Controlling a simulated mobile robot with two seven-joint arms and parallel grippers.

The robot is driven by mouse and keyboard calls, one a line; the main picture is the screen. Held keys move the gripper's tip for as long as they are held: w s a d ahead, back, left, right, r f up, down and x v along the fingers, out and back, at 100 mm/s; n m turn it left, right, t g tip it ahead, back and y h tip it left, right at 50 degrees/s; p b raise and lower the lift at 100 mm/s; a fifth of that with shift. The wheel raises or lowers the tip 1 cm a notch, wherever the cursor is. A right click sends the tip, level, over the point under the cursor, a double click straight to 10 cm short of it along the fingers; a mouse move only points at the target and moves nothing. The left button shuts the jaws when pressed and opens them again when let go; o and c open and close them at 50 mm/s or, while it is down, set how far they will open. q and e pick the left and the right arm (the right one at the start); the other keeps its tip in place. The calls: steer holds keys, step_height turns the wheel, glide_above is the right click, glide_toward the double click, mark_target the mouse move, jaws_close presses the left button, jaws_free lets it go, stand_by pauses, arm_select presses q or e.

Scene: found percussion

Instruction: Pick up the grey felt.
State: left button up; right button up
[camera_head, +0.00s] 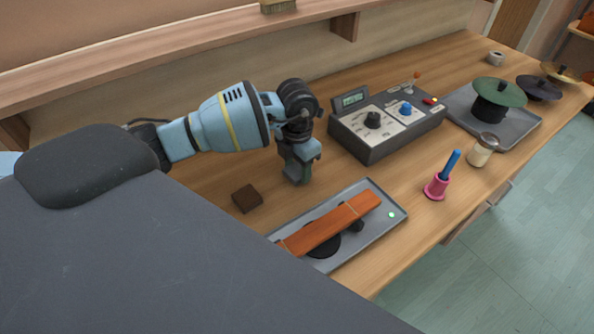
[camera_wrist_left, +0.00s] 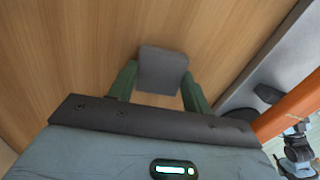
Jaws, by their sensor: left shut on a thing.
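My left gripper (camera_head: 300,178) points down over the bench, between a small brown block and the grey control box. In the left wrist view its two green fingers (camera_wrist_left: 158,88) are shut on the grey felt (camera_wrist_left: 163,68), a small dark grey square piece between them. The wood bench top shows beneath it; I cannot tell how far above the wood the felt is. In the head view the felt is hidden by the gripper.
The brown block (camera_head: 247,198) lies left of the gripper. A grey tray (camera_head: 384,228) holding an orange-brown bar (camera_head: 330,222) lies in front. The control box (camera_head: 388,130) stands to the right, with a pink holder (camera_head: 437,187), shaker (camera_head: 482,150) and second tray (camera_head: 520,128) beyond.

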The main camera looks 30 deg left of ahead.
mark_target(297, 170)
arm_select(q)
step_height(297, 170, up, 10)
stand_by(0.6)
steer(key=shift+s, duration=0.1)
